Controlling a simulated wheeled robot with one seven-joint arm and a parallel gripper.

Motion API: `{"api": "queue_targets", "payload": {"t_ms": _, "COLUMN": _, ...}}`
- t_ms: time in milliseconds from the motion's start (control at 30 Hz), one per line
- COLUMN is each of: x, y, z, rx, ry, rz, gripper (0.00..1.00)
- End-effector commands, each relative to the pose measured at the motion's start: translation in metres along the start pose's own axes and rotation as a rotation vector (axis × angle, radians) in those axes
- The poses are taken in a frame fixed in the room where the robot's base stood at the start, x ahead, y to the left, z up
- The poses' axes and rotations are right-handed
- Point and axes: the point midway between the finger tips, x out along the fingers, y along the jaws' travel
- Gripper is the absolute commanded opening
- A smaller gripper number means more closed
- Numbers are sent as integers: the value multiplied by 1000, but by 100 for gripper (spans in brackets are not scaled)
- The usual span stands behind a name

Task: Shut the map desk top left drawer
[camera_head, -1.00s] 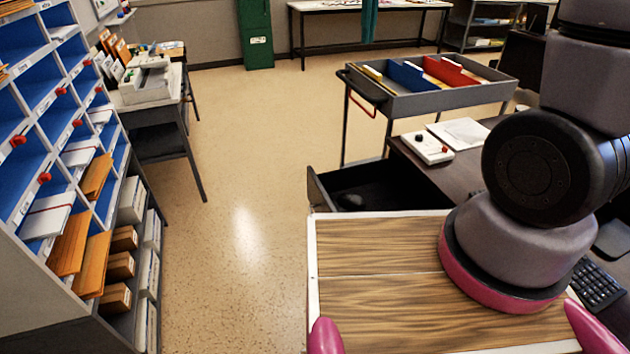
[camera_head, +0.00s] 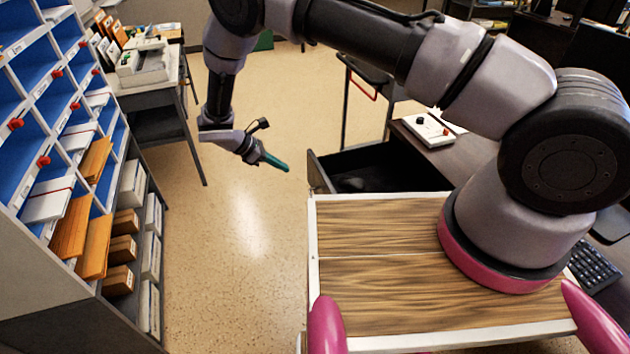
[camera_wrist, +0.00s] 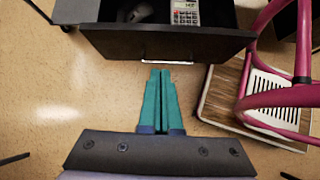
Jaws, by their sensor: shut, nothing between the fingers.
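The open drawer (camera_head: 320,172) of the dark desk (camera_head: 455,160) sticks out to the left, just beyond my wooden top. In the wrist view the drawer's black front (camera_wrist: 200,45) faces my gripper, with a pale handle (camera_wrist: 167,62) along its lower edge. A calculator (camera_wrist: 185,12) and a dark rounded object (camera_wrist: 138,12) lie inside. My gripper (camera_head: 286,168) is in front of the drawer, a little to its left, pointing at it. In the wrist view the teal fingers (camera_wrist: 160,75) are together, empty, with their tips close below the handle. I cannot tell whether they touch it.
A pigeonhole shelf (camera_head: 60,200) with orange and white folders stands at the left. A side table with a machine (camera_head: 145,65) is behind it. A control box (camera_head: 428,128) and keyboard (camera_head: 594,268) lie on the desk. The floor (camera_head: 235,260) between shelf and drawer is clear.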

Motion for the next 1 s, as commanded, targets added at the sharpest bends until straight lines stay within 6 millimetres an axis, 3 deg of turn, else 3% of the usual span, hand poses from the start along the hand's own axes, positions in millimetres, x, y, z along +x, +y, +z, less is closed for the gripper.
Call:
{"api": "queue_targets", "payload": {"t_ms": 100, "x": 10, "y": -6, "z": -14, "rx": -43, "ry": -25, "rz": 15, "gripper": 0}}
{"api": "queue_targets", "payload": {"t_ms": 267, "x": 23, "y": -6, "z": -16, "rx": -52, "ry": -30, "rz": 17, "gripper": 0}}
{"api": "queue_targets", "payload": {"t_ms": 700, "x": 112, "y": -5, "z": -13, "rx": -51, "ry": -28, "rz": 15, "gripper": 0}}
{"api": "queue_targets", "payload": {"t_ms": 1000, "x": 135, "y": -3, "z": 13, "rx": -48, "ry": -27, "rz": 18, "gripper": 0}}
